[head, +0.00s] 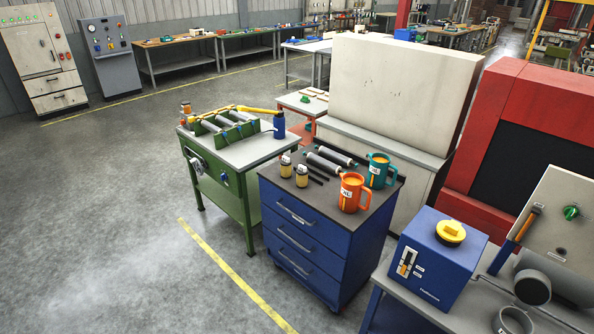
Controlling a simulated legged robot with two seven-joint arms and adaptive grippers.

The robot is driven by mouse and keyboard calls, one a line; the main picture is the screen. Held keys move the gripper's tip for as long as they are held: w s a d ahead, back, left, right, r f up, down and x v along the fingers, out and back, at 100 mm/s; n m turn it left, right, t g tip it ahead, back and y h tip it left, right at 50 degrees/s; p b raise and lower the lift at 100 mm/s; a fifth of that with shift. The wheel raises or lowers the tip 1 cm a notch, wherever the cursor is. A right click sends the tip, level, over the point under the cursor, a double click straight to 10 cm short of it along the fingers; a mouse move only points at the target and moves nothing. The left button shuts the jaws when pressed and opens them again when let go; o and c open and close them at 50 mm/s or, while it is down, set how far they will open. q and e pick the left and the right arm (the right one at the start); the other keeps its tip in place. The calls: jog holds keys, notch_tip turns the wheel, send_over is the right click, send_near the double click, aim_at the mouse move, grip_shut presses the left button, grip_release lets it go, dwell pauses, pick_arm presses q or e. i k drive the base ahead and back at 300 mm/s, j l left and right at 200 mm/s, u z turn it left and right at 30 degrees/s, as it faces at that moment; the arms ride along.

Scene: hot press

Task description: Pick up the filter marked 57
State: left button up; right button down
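No marking that reads 57 is legible, so I cannot tell which thing is the filter marked 57. Two small yellow cylinders with white labels, one at the back left (286,167) and one nearer (302,177), stand upright on the dark top of the blue drawer cabinet (305,237). Their labels are too small to read. Grey cylinders with dark ends, a nearer one (322,164) and a farther one (336,155), lie beside them. Neither of my grippers is in view.
An orange mug (352,192) and a teal mug (377,171) stand on the cabinet's right side. A green workbench (225,195) holds more cylinders in a rack. A blue box with a yellow knob (437,262) sits on the right table. Open floor lies left.

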aim_at(286, 163)
jog(key=i+j+z, duration=0.2)
jog(key=i, duration=0.25)
jog(key=i+j+z, duration=0.2)
jog(key=i, duration=0.3)
